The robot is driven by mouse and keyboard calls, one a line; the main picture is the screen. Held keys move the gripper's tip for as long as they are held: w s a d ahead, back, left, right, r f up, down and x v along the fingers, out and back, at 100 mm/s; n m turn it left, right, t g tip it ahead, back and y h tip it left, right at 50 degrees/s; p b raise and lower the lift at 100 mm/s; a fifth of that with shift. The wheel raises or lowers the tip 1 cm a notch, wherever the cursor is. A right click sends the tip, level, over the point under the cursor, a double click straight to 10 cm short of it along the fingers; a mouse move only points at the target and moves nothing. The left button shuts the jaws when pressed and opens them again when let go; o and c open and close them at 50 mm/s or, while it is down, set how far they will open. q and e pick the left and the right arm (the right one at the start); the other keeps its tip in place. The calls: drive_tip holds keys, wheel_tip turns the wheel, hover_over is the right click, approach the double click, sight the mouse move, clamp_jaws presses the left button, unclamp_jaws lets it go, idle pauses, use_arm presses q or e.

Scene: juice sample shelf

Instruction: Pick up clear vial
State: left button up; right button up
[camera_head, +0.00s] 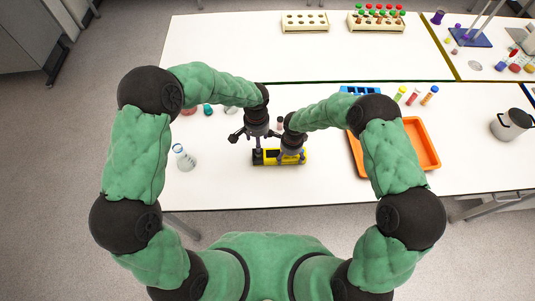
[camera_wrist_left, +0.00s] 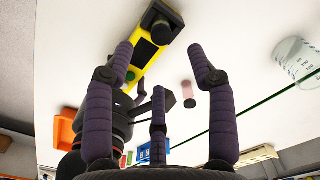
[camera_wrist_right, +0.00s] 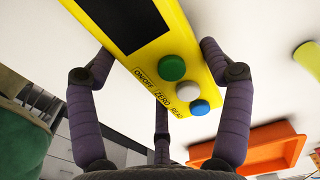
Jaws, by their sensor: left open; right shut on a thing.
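A small upright vial with pinkish contents (camera_head: 280,123) stands on the white table behind my grippers. It also shows in the left wrist view (camera_wrist_left: 188,94), apart from the fingers; I cannot tell whether it is the clear vial. My left gripper (camera_head: 258,138) is open and empty above the table, its fingers spread. My right gripper (camera_head: 291,151) is shut on a yellow meter (camera_wrist_right: 158,55) with a dark screen and green, white and blue buttons. The meter (camera_wrist_left: 152,44) has a black round part at one end. My right gripper hides part of it in the head view.
An orange tray (camera_head: 425,145) and a blue rack (camera_head: 360,90) are at the right. Colored-cap vials (camera_head: 414,96) stand behind the tray. A flask (camera_head: 184,157) stands at the left. A silver and black pot (camera_head: 511,124) is far right. The back table holds wooden racks (camera_head: 305,22).

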use_arm(q)
drive_tip(key=n, duration=1.7)
hover_over(259, 155)
drive_tip(key=f, duration=0.3)
drive_tip(key=shift+w+d+f, duration=0.15)
drive_tip(key=shift+w+d, duration=0.1)
drive_tip(key=shift+w, duration=0.05)
drive_tip(key=shift+w+a+f, duration=0.1)
drive_tip(key=shift+f, duration=0.9)
drive_tip(key=shift+w+a+f, duration=0.1)
drive_tip(key=shift+a+f, duration=0.05)
drive_tip(key=shift+f, duration=0.9)
drive_tip(key=shift+w+a+f, duration=0.1)
drive_tip(key=shift+f, duration=0.9)
clamp_jaws()
